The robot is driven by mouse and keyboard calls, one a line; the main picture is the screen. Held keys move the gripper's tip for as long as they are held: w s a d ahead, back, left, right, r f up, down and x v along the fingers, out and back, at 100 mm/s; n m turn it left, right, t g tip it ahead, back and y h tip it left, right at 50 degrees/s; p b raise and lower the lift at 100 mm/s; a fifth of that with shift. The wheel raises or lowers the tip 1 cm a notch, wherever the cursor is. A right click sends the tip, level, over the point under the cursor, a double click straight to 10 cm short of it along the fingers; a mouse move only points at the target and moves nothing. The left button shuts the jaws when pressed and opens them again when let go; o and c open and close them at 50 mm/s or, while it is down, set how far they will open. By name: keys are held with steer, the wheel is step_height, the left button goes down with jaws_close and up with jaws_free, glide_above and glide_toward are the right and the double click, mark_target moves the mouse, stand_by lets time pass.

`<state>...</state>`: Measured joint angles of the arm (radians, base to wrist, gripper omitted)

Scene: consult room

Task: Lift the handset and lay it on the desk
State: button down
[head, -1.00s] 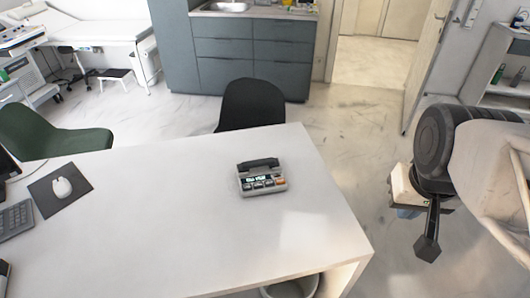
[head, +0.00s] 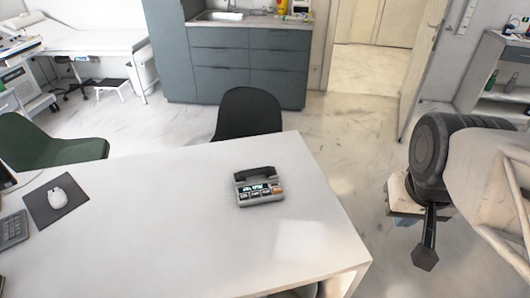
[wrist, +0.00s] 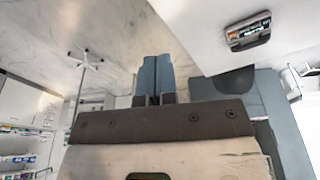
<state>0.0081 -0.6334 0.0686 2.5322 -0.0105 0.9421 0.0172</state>
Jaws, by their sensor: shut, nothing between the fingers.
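A grey desk phone (head: 259,190) with lit keys and a small display stands on the white desk (head: 170,220), toward its right part. Its dark handset (head: 254,173) rests along the far side of the phone. The phone also shows in the wrist view (wrist: 248,36), at the upper right and well away from my fingers. My gripper (wrist: 155,58) has blue fingers side by side, shut and empty. In the head view my arm is at the right, beyond the desk's right edge, and the gripper is partly hidden there.
A black chair (head: 247,113) stands behind the desk and a green chair (head: 45,143) at the left. A mouse (head: 58,198) on a dark mat and a keyboard (head: 12,230) lie at the desk's left. The desk around the phone is clear.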

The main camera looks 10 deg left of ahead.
steer(key=c, duration=1.8)
jaws_free()
steer(key=shift+c, duration=0.2)
steer(key=o, duration=1.2)
steer(key=shift+c, duration=0.2)
